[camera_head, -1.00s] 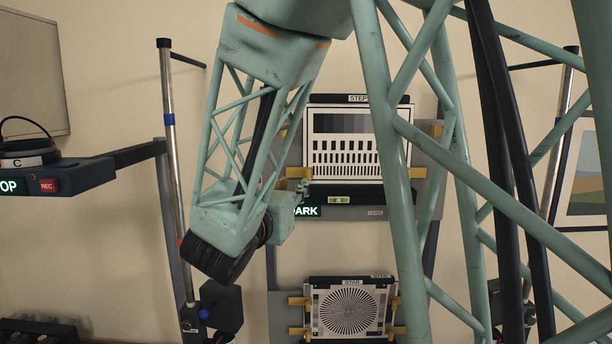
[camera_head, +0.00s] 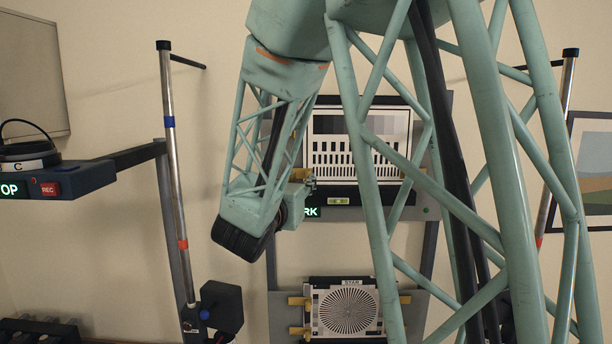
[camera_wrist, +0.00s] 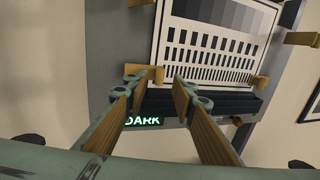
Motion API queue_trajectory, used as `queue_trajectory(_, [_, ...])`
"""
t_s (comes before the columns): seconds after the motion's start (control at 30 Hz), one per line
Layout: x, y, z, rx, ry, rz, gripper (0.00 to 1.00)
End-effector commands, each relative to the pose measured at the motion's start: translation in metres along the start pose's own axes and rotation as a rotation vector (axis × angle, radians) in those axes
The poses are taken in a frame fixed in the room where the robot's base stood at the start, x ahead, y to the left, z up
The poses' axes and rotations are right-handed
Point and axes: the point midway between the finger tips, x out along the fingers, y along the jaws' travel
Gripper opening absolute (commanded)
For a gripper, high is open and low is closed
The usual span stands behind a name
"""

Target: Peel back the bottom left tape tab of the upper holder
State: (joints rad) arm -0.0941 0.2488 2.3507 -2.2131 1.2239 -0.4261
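The upper holder (camera_wrist: 105,50) carries a resolution chart (camera_head: 355,140) with grey steps and rows of black bars. Its bottom left tape tab (camera_wrist: 150,74), tan, lies at the chart's lower left corner in the wrist view. My gripper (camera_wrist: 160,86) is open, with its two tan-faced fingers apart and nothing visible between them. The left fingertip overlaps the tab in the picture; I cannot tell whether they touch. The right fingertip is over the chart's lower edge. In the head view my gripper (camera_head: 307,181) is at that same corner and partly covers the tab.
A bottom right tab (camera_wrist: 260,82) and a black ledge (camera_wrist: 215,103) with a green DARK sign (camera_wrist: 142,121) border the chart. Below hangs a star chart (camera_head: 348,310) with its own tabs. A silver pole (camera_head: 175,170) and a shelf with a REC button (camera_head: 49,189) stand left.

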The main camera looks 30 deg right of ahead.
Motion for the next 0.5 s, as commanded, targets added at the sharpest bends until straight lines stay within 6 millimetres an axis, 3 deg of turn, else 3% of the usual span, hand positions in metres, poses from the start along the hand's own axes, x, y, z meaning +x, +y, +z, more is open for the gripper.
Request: queue_trajectory(0.5, [0.05,-0.001,0.001,0.001,0.0,-0.001,0.24])
